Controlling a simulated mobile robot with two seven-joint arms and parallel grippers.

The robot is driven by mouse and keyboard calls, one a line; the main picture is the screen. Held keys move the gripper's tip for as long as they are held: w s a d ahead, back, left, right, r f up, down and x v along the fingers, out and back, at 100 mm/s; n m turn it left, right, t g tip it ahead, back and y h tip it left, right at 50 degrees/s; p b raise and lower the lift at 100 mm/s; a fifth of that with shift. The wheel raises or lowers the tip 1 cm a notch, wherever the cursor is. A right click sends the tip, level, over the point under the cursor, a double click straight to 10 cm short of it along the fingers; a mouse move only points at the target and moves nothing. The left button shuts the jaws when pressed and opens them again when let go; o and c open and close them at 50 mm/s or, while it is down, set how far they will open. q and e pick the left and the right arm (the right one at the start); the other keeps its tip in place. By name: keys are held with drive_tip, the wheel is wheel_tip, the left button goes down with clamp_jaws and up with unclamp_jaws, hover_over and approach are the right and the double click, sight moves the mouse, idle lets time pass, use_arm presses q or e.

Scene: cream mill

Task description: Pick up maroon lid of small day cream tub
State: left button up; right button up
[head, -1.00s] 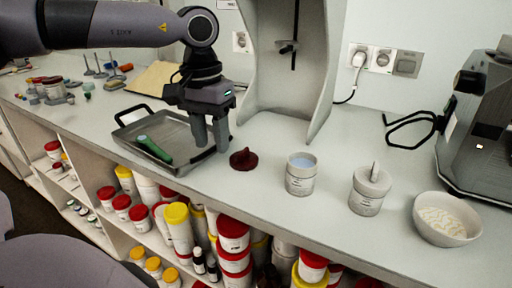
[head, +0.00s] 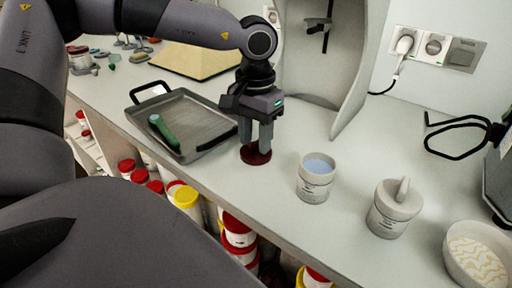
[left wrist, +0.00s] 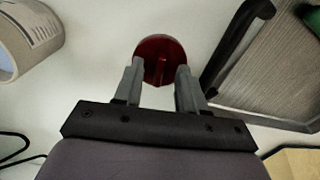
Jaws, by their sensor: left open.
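The maroon lid (head: 256,156) lies on the grey counter between the metal tray and an open tub. It is a flat disc with a raised grip, and it also shows in the left wrist view (left wrist: 161,52). My left gripper (head: 257,146) points down right over the lid. Its two fingers (left wrist: 158,85) are open, one on each side of the lid's grip in the wrist picture. I cannot tell whether they touch it. An open white tub (head: 314,184) with pale blue content stands right of the lid. My right gripper is not in view.
A tray (head: 206,112) with a green-handled tool (head: 163,132) lies left of the lid. A lidded tub (head: 391,216) and a bowl (head: 476,248) stand further right. A tall grey stand (head: 345,75) rises behind. Shelves with jars lie below the counter's front edge.

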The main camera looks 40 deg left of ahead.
use_arm(q)
drive_tip(key=shift+f, duration=0.25)
clamp_jaws()
